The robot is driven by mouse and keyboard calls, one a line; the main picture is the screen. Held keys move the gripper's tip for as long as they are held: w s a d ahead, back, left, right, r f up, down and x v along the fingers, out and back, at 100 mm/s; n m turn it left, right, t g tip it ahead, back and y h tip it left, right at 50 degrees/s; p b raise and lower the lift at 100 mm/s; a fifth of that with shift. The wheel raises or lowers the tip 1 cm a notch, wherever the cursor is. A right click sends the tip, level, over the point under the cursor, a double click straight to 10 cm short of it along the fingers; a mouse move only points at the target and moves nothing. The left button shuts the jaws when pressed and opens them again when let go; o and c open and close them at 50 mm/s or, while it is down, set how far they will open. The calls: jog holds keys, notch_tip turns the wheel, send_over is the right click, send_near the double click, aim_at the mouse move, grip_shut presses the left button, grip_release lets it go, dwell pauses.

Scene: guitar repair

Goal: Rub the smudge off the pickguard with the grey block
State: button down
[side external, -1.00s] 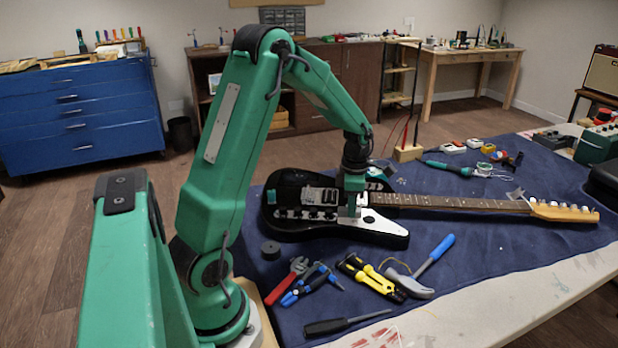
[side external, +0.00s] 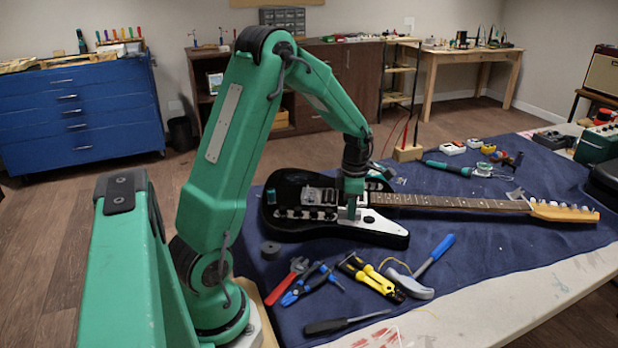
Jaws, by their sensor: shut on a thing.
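The black electric guitar (side external: 290,225) lies flat on a dark blue cloth with its neck pointing right. Its white pickguard (side external: 383,225) shows to the right of my gripper, on the lower part of the body. My gripper (side external: 350,208) points down over the guitar body, at the pickguard's left part. It is shut on the grey block (side external: 350,213), which is small in view and partly covered by the fingers. The block is at or just above the pickguard; I cannot tell if it touches. I cannot make out the smudge.

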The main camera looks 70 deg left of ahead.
jog(key=shift+f, duration=0.6)
jog(key=shift+s+a, duration=0.1)
jog(key=shift+s, duration=0.1)
dwell(0.4)
jog(key=shift+s+a+r, duration=0.1)
jog(key=shift+s, duration=0.1)
jog(key=shift+w+d, duration=0.2)
jog(key=shift+w, duration=0.2)
dwell(0.5)
jog(key=shift+s+a, duration=0.1)
jog(key=shift+s, duration=0.1)
jog(key=shift+s+a+f, duration=0.1)
jog(key=shift+s+f, duration=0.1)
jog(key=shift+s, duration=0.1)
jog(key=shift+s+f, duration=0.1)
dwell(0.5)
jog(key=shift+w+d, duration=0.25)
jog(key=shift+w, duration=0.2)
